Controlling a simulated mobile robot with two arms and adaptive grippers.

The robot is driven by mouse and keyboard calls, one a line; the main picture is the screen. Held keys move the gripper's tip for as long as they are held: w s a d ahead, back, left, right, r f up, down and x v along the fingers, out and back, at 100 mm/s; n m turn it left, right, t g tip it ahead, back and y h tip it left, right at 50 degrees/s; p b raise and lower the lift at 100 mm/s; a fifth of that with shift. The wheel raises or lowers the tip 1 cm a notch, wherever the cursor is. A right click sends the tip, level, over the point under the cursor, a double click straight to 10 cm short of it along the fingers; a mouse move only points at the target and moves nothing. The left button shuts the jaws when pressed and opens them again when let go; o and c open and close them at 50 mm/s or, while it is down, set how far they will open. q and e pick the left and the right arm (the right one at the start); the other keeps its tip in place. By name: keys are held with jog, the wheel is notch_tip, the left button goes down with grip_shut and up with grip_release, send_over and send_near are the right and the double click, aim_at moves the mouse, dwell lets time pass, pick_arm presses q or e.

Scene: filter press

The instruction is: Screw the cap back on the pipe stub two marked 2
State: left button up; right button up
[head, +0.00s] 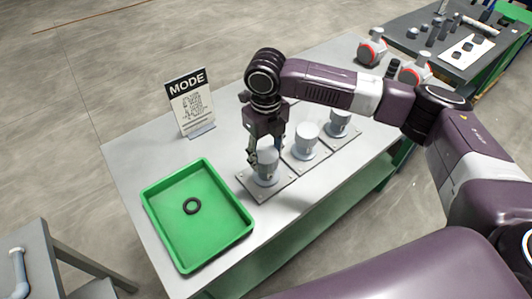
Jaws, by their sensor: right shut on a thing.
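Three pale grey pipe stubs stand in a row on flat plates on the table: a front left one (267,176), a middle one (305,147) and a far right one (340,124). Each has a pale, wide top that looks like a cap; the number marks are too small to read. My right gripper (264,156) points down at the front left stub. Its fingers are shut on the pale cap (267,156) at that stub's top. The cap looks upright and in line with the stub; I cannot tell whether it is seated. My left gripper is not in view.
Red and white objects (372,48) stand at the table's far right end. Another table (440,60) with several parts is beyond.

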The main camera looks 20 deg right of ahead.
jog(key=shift+f, duration=0.1)
jog(key=shift+m+p, duration=0.3)
jog(key=shift+p, duration=0.3)
jog(key=m+p, duration=0.2)
jog(key=shift+r+p, duration=0.2)
jog(key=shift+p, duration=0.2)
jog(key=shift+m+p, duration=0.55)
jog(key=shift+m, duration=0.25)
jog(key=shift+w+f+m, duration=0.1)
jog(key=shift+f+m, duration=0.05)
jog(key=shift+m, duration=0.15)
jog(key=shift+r+m+p, duration=0.25)
jog(key=shift+m+p, duration=0.35)
jog(key=shift+p, duration=0.4)
jog(key=m+p, duration=0.2)
jog(key=shift+m, duration=0.4)
jog(key=shift+w+f+m+p, duration=0.15)
jog(key=shift+m+p, duration=0.25)
jog(key=shift+p, duration=0.05)
